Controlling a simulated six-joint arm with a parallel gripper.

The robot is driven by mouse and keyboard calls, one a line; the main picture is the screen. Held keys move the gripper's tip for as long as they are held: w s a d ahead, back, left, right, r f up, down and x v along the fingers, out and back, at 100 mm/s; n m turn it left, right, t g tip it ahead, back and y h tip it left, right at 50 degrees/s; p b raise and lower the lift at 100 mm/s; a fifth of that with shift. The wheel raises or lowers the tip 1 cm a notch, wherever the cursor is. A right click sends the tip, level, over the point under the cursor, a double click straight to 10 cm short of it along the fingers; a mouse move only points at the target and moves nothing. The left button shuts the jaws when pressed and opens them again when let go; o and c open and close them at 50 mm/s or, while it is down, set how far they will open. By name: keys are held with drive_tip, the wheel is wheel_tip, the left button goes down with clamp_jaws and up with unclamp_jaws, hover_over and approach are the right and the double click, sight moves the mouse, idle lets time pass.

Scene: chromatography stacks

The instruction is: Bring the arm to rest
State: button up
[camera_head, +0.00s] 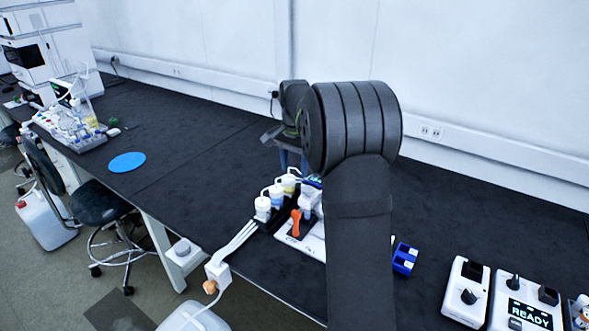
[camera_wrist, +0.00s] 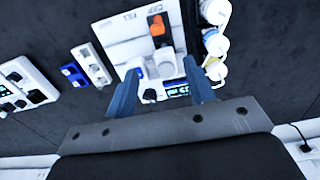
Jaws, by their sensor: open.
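My gripper (camera_wrist: 163,72) is open in the wrist view, its two blue-grey fingers spread apart with nothing held between them. The fingers point toward a white device (camera_wrist: 122,52) on the bench, which carries an orange part (camera_wrist: 157,25) and a clear and white fitting. I cannot tell how far above it they are. In the head view my dark arm reaches over the bench and hides part of this device (camera_head: 312,243). Only a little of the gripper (camera_head: 291,160) shows there, beside the arm's large round joint.
Several capped bottles (camera_head: 263,208) stand in a dark rack beside the device. A blue block (camera_head: 404,258) and a box reading READY (camera_head: 527,312) lie to the right. A blue disc (camera_head: 127,162) lies far left. The bench between disc and rack is clear; a wall stands behind.

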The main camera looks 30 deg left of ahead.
wheel_tip(320, 180, down, 18)
drive_tip(key=shift+d+r, duration=0.1)
drive_tip(key=shift+r, duration=0.1)
drive_tip(key=shift+d, duration=0.1)
idle(0.4)
idle(1.4)
drive_tip(key=o, duration=0.3)
drive_tip(key=shift+r, duration=0.15)
drive_tip(key=o, duration=0.8)
drive_tip(key=w+r, duration=0.1)
drive_tip(key=r, duration=0.1)
drive_tip(key=w+a+r, duration=0.1)
drive_tip(key=r, duration=0.2)
drive_tip(key=w+r, duration=0.2)
drive_tip(key=shift+a+r, duration=0.2)
drive_tip(key=shift+r, duration=0.1)
wheel_tip(320, 180, up, 16)
hover_over(296, 211)
drive_tip(key=w, duration=0.7)
drive_tip(key=f, duration=0.9)
drive_tip(key=shift+w+a+f, duration=0.15)
drive_tip(key=shift+w+f, duration=0.05)
drive_tip(key=shift+f, duration=0.2)
